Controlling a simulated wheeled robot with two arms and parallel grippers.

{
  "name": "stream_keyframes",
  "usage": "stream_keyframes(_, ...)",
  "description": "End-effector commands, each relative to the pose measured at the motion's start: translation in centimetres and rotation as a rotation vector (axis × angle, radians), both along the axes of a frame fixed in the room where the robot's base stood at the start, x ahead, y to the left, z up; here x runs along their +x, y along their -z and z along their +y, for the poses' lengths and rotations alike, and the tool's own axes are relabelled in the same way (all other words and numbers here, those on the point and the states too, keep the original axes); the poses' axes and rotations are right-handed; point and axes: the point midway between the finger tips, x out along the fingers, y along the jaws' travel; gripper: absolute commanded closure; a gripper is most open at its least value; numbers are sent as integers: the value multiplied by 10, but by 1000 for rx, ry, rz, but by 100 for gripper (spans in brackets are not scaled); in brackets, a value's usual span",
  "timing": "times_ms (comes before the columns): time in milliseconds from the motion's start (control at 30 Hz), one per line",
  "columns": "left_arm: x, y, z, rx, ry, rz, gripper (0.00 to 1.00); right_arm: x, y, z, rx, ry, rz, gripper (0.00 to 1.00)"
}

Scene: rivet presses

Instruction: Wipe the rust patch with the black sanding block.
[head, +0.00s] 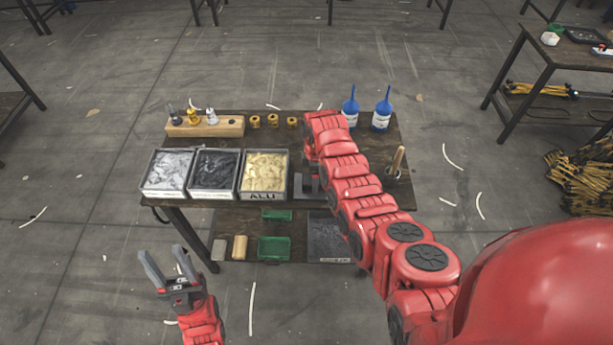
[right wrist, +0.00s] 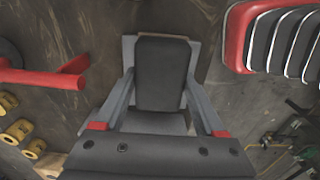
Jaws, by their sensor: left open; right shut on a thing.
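In the right wrist view my right gripper (right wrist: 160,78) is shut on the black sanding block (right wrist: 161,100), with a grey finger on each side of it. A grey plate (right wrist: 128,48) shows behind and beside the block; I cannot tell whether the block touches it. I cannot make out the rust patch.
Another table (head: 545,62) stands at the right.

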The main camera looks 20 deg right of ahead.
Motion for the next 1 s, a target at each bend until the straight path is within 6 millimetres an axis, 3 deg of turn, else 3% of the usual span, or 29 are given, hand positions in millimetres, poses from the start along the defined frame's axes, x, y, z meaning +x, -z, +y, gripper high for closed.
stream_keyframes(467, 0, -5, 0, 0, 0, 0, 50, -3, -2, -7, -1, 2, 3, 89)
stream_keyframes(1000, 0, -36, 0, 0, 0, 0, 50, -3, -57, -6, -1, 0, 2, 89)
